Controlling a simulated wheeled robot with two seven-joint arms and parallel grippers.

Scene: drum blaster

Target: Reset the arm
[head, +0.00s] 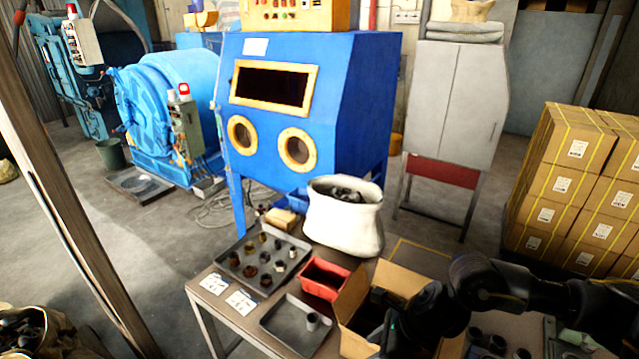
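My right arm (490,285) is black and comes in from the right edge, low over the table. Its gripper (378,328) points down at the open cardboard box (352,292) at the table's front. The gripper and wrist cover part of the box, and the dark fingers blend into its inside. I cannot tell whether they are open or shut, or whether they hold anything. My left arm and gripper are not in view.
The table (200,293) holds a grey tray of small parts (238,278), a red bin (325,282), a tray with one grey part (285,325) and a white sack (345,225). Several grey parts (490,343) lie at the lower right. A blue blasting cabinet (340,80) stands behind.

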